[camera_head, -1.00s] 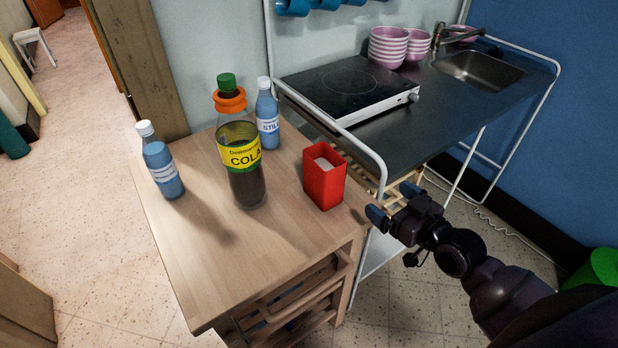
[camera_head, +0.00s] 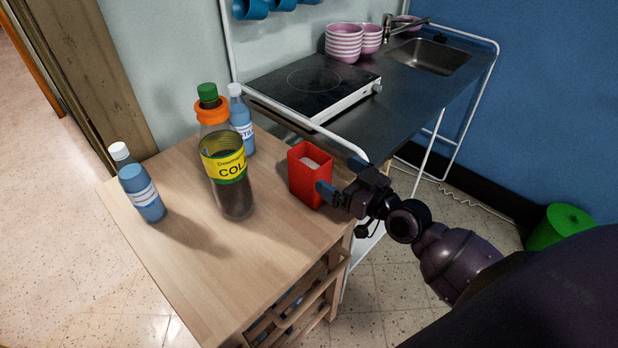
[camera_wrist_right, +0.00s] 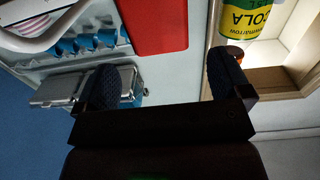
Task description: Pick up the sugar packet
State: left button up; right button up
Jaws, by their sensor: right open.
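An open-topped red box (camera_head: 309,188) stands upright near the right edge of the wooden table, with something whitish (camera_head: 316,160) inside its top. No label can be read, so I cannot tell whether this is the sugar packet. My right gripper (camera_head: 341,177) is open just to the right of the box; one blue fingertip overlaps the box's front right side in the head view. In the right wrist view, the red surface (camera_wrist_right: 155,24) lies ahead of the gripper (camera_wrist_right: 163,84), with nothing held between the fingers. Contact is unclear. My left gripper is not in view.
A cola bottle (camera_head: 229,182) stands left of the box on the wooden table (camera_head: 200,265). Blue bottles stand behind it (camera_head: 241,120) and at the left (camera_head: 140,185). A counter with a hotplate (camera_head: 318,83) adjoins behind. The table's front is clear.

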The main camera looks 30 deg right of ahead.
aim_at(325, 166)
jog(key=shift+x, duration=3.7)
jog(key=shift+f, duration=0.1)
jog(key=shift+c, duration=0.2)
jog(key=c, duration=1.6)
jog(key=shift+o, duration=0.2)
jog(key=shift+p, duration=0.3)
